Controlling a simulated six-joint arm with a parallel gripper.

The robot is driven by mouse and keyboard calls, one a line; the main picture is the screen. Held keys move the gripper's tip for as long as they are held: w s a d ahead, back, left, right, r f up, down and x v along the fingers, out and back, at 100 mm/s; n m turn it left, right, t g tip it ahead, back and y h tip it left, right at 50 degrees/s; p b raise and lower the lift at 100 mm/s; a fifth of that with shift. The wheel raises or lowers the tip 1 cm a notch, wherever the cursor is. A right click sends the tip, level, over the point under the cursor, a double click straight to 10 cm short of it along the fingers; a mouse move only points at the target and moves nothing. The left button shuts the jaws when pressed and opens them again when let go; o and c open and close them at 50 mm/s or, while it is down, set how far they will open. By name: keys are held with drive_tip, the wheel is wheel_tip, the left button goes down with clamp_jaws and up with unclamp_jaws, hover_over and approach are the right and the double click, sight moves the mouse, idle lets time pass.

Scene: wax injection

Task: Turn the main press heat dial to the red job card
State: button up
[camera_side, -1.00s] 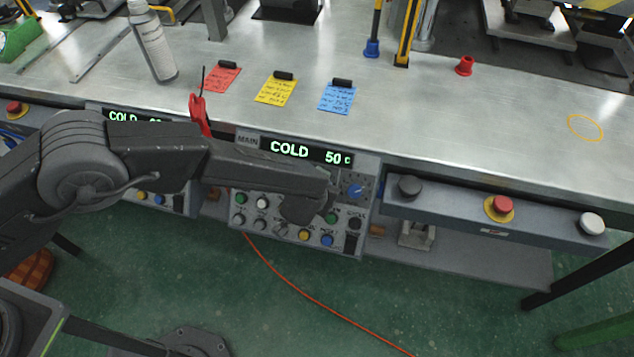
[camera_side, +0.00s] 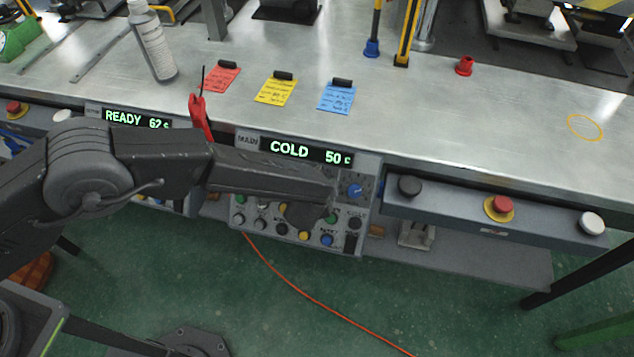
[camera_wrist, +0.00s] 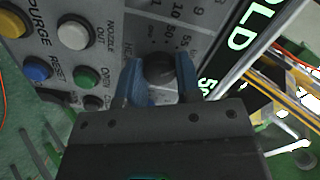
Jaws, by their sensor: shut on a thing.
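The main press panel (camera_side: 262,222) is on the bench front. Its display (camera_side: 305,151) reads COLD 50 c. In the wrist view, my gripper (camera_wrist: 157,78) has its blue fingers closed on both sides of a dark round dial (camera_wrist: 160,69) with a printed number scale. The dial's pointer cannot be made out.
Yellow (camera_side: 276,90) and blue (camera_side: 337,97) cards lie right of the red card. Panel buttons, including a white one (camera_wrist: 74,33), are close to my fingers.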

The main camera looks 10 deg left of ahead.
drive_tip(key=m, duration=1.4)
drive_tip(key=shift+t, duration=0.4)
drive_tip(key=shift+m, duration=0.3)
drive_tip(key=o, duration=0.9)
drive_tip(key=shift+o, duration=0.2)
drive_tip(key=shift+s, duration=0.1)
drive_tip(key=v, duration=1.3)
drive_tip(key=shift+s+r, duration=0.2)
drive_tip(key=shift+r, duration=0.05)
